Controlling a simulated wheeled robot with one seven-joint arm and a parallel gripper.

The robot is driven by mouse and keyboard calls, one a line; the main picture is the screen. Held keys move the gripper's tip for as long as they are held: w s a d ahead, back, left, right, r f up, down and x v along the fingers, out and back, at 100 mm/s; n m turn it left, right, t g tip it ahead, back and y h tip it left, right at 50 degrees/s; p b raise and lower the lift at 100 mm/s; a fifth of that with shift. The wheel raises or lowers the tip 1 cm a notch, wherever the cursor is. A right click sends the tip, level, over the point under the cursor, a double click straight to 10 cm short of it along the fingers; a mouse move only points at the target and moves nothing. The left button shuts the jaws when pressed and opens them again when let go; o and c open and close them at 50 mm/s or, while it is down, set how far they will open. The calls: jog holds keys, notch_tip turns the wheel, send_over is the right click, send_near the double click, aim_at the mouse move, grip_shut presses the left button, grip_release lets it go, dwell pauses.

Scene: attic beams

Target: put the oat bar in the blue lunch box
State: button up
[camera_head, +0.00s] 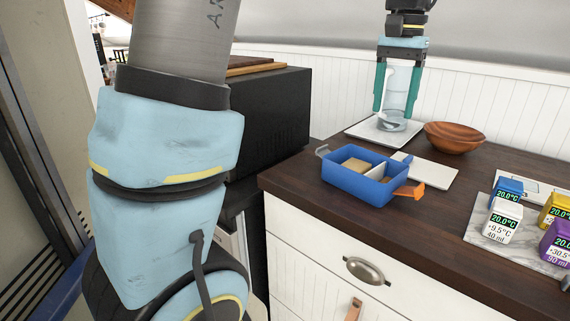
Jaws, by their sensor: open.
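The blue lunch box (354,185) stands open on the dark wood counter, with an orange latch on its right side and a pale divider inside. A tan, flat-topped piece (357,165) lies in its left compartment; it looks like the oat bar, but I cannot tell for sure. The right compartment is mostly hidden by the divider and wall. My gripper (397,107) is open, pointing down behind the lunch box, its teal fingers on either side of a clear glass (397,92). I cannot tell whether the fingers touch the glass.
The glass stands on a white plate (362,130). A wooden bowl (454,138) is to its right, and a flat white board (431,172) lies behind the lunch box. A black box (270,115) is at left.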

jog(key=w+a+f+n, duration=0.3)
jog(key=a+f, duration=0.6)
jog(key=a, duration=0.6)
jog(key=s+a+f+n, duration=0.2)
jog(key=s+a+f, duration=0.1)
jog(key=a, duration=0.4)
jog(key=s+a+f+n+t, duration=0.1)
jog(key=s+a+f+n, duration=0.1)
jog(key=s+a+f, duration=0.2)
jog(key=a+f, duration=0.2)
jog(key=a, duration=0.1)
jog(key=shift+s+a+f+t, duration=0.2)
jog(key=shift+a+f+t, duration=0.05)
jog(key=shift+t, duration=0.05)
